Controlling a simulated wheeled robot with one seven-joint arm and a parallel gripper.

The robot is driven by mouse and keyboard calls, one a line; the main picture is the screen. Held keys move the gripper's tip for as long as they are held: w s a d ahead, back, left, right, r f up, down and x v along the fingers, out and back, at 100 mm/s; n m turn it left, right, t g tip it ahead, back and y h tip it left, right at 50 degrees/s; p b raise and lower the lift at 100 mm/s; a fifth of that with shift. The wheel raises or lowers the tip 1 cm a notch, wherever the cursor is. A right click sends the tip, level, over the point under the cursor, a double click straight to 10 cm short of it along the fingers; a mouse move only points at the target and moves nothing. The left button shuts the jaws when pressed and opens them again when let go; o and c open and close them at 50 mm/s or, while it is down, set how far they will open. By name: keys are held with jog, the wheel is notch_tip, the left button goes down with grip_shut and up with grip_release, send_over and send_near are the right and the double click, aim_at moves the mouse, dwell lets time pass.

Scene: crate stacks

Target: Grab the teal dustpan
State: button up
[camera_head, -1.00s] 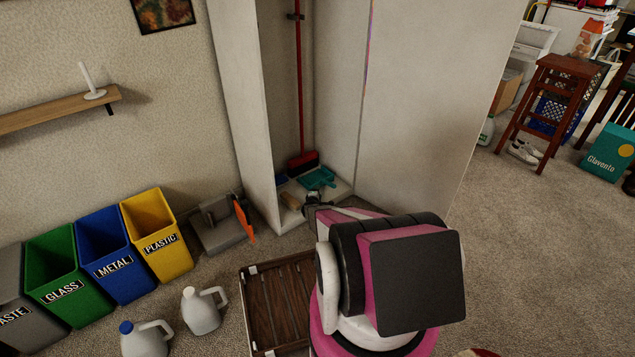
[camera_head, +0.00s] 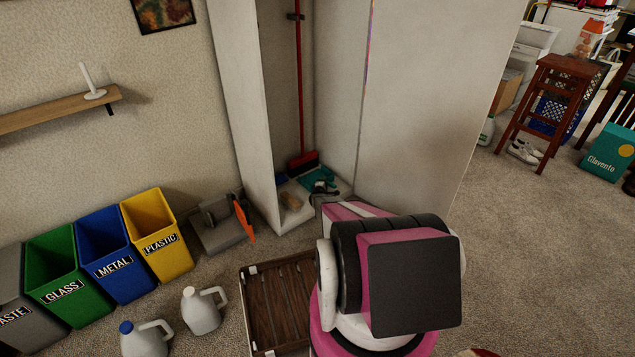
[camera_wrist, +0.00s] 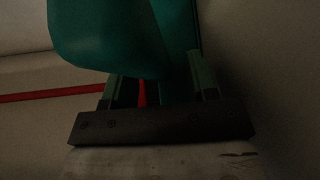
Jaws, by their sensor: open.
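The teal dustpan (camera_head: 318,178) lies on the floor of a tall white cabinet in the head view, partly hidden by my gripper. In the wrist view the dustpan (camera_wrist: 115,38) fills the top middle, with a narrower teal part running down between my fingers. My gripper (camera_head: 325,188) is inside the cabinet opening, at the dustpan. In the wrist view my gripper (camera_wrist: 158,92) is open, with one finger on each side of the narrow teal part. I cannot tell whether either finger touches it.
The white cabinet (camera_head: 240,110) has walls close on both sides. A brown wooden crate (camera_head: 278,305) and an orange-edged grey object (camera_head: 222,230) stand outside.

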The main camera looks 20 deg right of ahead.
grip_shut()
jog(key=shift+r, duration=0.15)
